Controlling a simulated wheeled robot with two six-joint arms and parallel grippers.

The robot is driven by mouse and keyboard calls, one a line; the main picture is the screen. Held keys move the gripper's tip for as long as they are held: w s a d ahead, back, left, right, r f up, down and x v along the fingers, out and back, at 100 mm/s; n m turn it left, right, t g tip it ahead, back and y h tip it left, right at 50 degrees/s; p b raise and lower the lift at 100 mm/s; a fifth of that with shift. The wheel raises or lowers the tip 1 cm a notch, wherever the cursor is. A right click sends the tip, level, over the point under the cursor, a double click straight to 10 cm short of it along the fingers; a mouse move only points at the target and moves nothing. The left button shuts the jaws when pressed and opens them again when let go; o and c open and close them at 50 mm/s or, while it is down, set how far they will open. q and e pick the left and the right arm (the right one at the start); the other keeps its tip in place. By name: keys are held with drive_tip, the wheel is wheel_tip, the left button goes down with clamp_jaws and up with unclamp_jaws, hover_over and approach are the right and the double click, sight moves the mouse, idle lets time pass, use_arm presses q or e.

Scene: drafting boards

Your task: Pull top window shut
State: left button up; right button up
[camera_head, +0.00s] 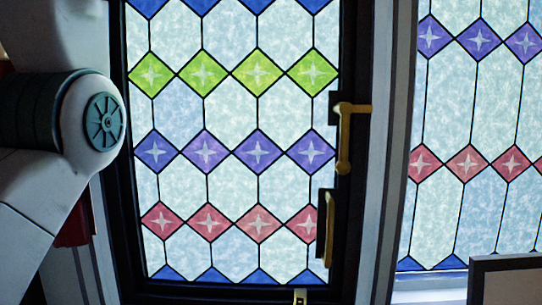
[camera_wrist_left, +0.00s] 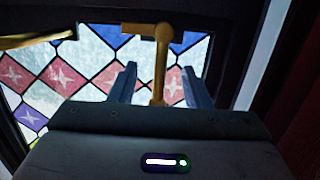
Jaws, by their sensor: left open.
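A stained-glass window (camera_head: 205,187) in a dark frame fills the middle of the head view. A gold lever handle (camera_head: 344,140) is on its right stile, and a gold bar pull (camera_head: 328,242) is lower down. In the left wrist view, my left gripper (camera_wrist_left: 158,70) is open. Its two fingers stand on either side of the upright part of a gold handle (camera_wrist_left: 160,60), with a gap on each side. My right gripper is not in view.
A second stained-glass window (camera_head: 470,120) stands at the right, past a pale post (camera_head: 384,170). A dark-edged panel (camera_head: 508,282) is at the lower right. In the left wrist view, another gold bar (camera_wrist_left: 35,40) crosses the upper left, beside the glass.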

use_arm(q)
drive_tip(key=s+b, duration=0.8)
drive_tip(key=s, duration=0.6)
drive_tip(key=shift+a+b, duration=0.2)
drive_tip(key=shift+b, duration=0.15)
